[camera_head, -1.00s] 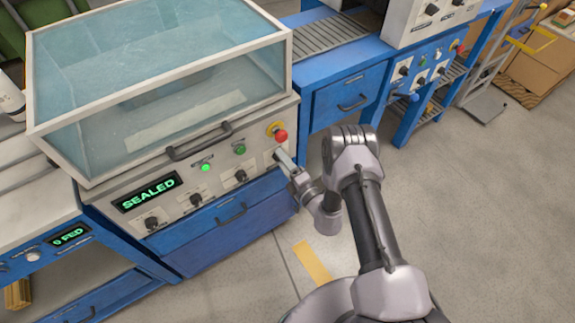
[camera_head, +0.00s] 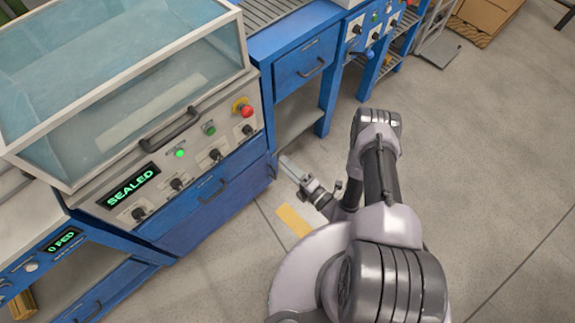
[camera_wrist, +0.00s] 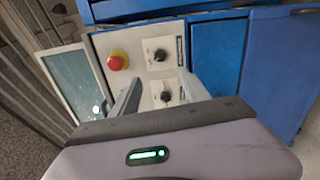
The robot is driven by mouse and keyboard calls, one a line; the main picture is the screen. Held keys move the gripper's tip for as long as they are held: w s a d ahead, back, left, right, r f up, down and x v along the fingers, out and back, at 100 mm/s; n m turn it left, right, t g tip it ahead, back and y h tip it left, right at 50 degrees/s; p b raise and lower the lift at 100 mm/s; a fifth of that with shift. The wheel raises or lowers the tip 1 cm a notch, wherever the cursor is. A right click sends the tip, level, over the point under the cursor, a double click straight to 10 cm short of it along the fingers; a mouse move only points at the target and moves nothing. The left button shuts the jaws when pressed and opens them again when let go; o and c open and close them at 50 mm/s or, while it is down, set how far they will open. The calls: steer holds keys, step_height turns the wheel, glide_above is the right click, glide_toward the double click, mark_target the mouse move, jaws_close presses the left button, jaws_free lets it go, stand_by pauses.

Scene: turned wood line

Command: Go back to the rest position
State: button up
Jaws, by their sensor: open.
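My gripper (camera_head: 288,163) hangs in open air in front of the blue machine, to the right of its control panel and apart from it. In the wrist view my gripper (camera_wrist: 160,92) shows two fingers apart with nothing between them. The control panel (camera_head: 190,172) carries dark knobs, a lit green lamp (camera_head: 180,153), a green button (camera_head: 209,129) and a red emergency button (camera_head: 247,111). The wrist view shows the red button (camera_wrist: 117,61) and two dark knobs beyond the fingers.
A clear-walled cover (camera_head: 120,75) sits on the machine and is closed. A blue bench with a drawer (camera_head: 305,66) stands behind my gripper. A second display (camera_head: 62,240) reads 0 FED. A yellow floor strip (camera_head: 293,221) lies below my arm. The grey floor at right is clear.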

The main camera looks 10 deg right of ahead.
steer(key=a+r+n+g+y, duration=0.45)
steer(key=r+n+g, duration=0.25)
steer(key=r+n, duration=0.45)
steer(key=a+r+n+g+y, duration=0.3)
steer(key=a+r+n+g, duration=0.4)
steer(key=r, duration=0.8)
steer(key=s+d+r+n+g+h, duration=0.2)
steer(key=s+r+n+g+h, duration=0.25)
steer(key=s+r+n, duration=0.55)
steer(key=s+d+r+n+t+h, duration=0.3)
steer(key=d+n+t+h, duration=0.1)
steer(key=d+n+h, duration=0.1)
steer(key=s+d+r+n+t+h, duration=0.3)
steer(key=d+r+n+t+h, duration=0.1)
steer(key=d+n+t+h, duration=0.1)
steer(key=d+n+h, duration=0.1)
steer(key=d+n, duration=0.1)
steer(key=n, duration=0.1)
steer(key=shift+s, duration=0.35)
steer(key=shift+r, duration=0.1)
